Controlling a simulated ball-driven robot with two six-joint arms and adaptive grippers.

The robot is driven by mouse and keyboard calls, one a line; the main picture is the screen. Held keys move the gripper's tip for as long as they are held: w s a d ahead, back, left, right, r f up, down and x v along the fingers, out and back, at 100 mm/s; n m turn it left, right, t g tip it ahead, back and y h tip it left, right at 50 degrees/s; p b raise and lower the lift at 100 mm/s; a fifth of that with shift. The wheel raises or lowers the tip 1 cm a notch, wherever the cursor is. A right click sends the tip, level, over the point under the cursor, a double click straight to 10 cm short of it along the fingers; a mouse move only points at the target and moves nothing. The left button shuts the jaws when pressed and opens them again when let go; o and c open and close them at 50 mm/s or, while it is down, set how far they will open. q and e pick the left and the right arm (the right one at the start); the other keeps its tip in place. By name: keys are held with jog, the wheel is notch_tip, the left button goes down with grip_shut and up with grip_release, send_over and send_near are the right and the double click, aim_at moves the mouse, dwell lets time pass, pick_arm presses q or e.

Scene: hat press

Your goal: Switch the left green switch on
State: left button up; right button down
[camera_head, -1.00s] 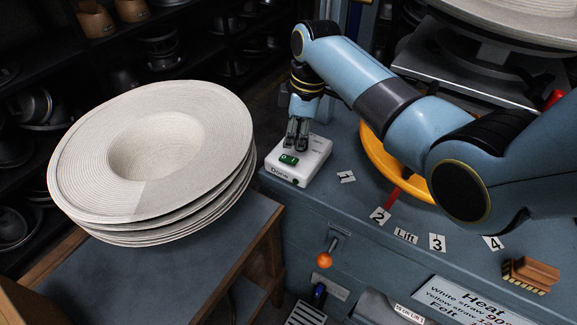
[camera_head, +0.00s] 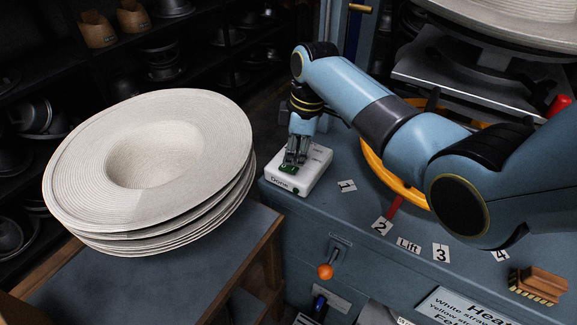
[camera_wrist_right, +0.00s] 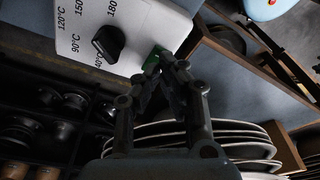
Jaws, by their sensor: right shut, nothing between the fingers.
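A white control box (camera_head: 312,171) labelled "Dome" sits on the left corner of the blue press table. In the right wrist view the green switch (camera_wrist_right: 154,57) shows just past the fingertips (camera_wrist_right: 163,68), beside a black dial (camera_wrist_right: 108,43) with temperature marks. The switch's on or off position is hidden. My left gripper is not in view.
A stack of straw hats (camera_head: 150,165) stands on a side table left of the box. A yellow ring wheel (camera_head: 378,160) lies right of it, under my right arm. An orange-knobbed lever (camera_head: 325,271) and a brush (camera_head: 538,286) are nearer the front.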

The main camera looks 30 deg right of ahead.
aim_at(295, 169)
jog(key=shift+f+b, duration=0.65)
jog(key=shift+f, duration=0.5)
dwell(1.0)
notch_tip(295, 169, up, 7)
jog(key=p, duration=0.8)
jog(key=shift+r, duration=0.1)
jog(key=shift+s, duration=0.1)
